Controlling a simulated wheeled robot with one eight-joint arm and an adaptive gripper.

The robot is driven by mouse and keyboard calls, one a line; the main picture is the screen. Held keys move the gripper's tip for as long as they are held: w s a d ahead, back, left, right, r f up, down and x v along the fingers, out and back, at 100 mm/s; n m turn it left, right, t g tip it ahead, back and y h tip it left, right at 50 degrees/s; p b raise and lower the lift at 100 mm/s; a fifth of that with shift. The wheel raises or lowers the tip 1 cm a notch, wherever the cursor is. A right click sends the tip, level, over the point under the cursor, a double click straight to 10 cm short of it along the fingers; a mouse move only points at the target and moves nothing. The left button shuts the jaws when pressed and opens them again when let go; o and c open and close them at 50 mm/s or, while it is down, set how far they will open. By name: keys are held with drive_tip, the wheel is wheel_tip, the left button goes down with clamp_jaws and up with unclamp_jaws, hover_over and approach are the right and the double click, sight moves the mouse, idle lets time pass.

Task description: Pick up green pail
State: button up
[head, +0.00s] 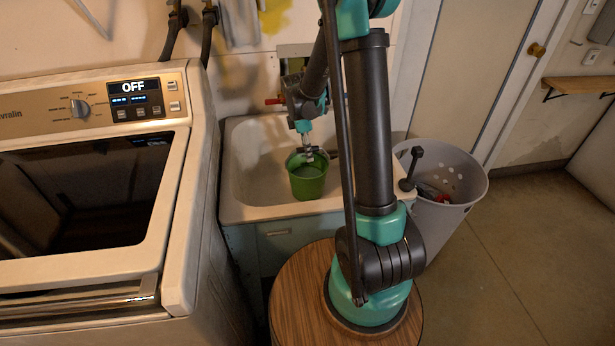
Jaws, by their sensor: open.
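The green pail (307,186) stands upright in the white utility sink (238,190), towards its front edge. My gripper (308,156) is at the pail's open top, at the end of my arm that reaches down from above. The gripper is open. It overlaps the pail's mouth in the picture, and I cannot tell whether a finger is inside the rim or touching it. My arm's upright link hides the right part of the sink.
A washing machine (190,215) stands left of the sink, close beside it. A grey perforated bin (463,182) with some items inside stands to the right. Pipes run down the wall behind. The floor (510,260) at the right is clear.

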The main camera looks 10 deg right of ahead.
drive_tip(key=shift+c, duration=0.6)
clamp_jaws()
drive_tip(key=shift+r, duration=0.15)
